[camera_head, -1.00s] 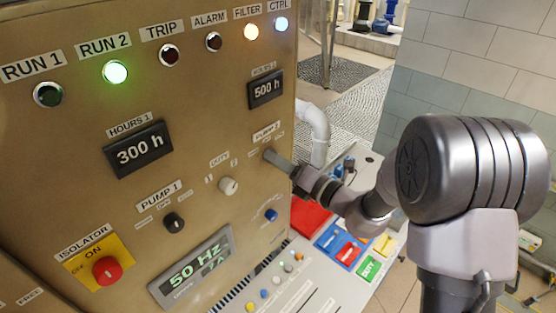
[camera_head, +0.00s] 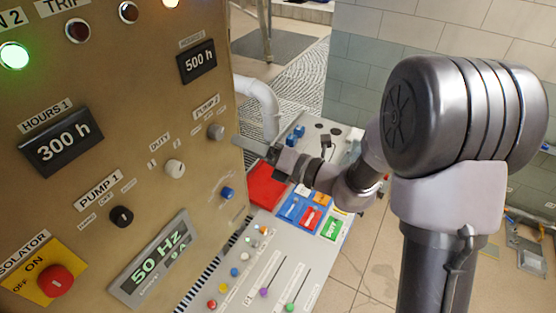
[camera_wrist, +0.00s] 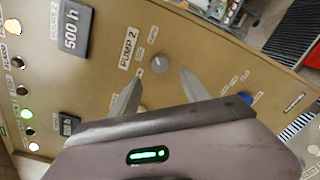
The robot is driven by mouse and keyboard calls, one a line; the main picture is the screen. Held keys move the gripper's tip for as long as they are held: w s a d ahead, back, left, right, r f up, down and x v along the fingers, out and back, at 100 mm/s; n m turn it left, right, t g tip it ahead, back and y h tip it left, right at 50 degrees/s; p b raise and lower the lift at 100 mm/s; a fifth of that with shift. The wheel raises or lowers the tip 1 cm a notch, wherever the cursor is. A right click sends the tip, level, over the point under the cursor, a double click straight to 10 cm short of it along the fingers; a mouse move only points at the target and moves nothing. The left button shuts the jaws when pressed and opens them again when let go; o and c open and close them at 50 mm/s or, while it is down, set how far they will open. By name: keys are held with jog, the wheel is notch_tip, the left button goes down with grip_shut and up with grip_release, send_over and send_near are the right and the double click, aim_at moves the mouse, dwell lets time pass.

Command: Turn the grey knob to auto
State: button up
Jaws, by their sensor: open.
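The grey knob (camera_head: 216,131) sits on the tan panel under the "PUMP 2" label. It also shows in the wrist view (camera_wrist: 159,63), with small position labels around it that are too small to read. Its pointer direction is hard to make out. My gripper (camera_head: 236,140) is just right of the knob in the head view, with a small gap between fingertips and knob. In the wrist view, the two fingers (camera_wrist: 161,76) are apart and empty, pointing at the panel, with the knob just beyond and between their tips.
A white knob (camera_head: 175,168) under "DUTY", a black knob (camera_head: 121,216) under "PUMP 1" and a blue knob (camera_head: 227,193) are nearby on the panel. A red isolator knob (camera_head: 55,281) is lower left. A sloped desk with buttons and sliders (camera_head: 270,265) lies below. A white pipe (camera_head: 262,100) stands behind the panel edge.

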jog(key=b+v, duration=0.1)
jog(key=v, duration=0.9)
jog(key=shift+a, duration=0.1)
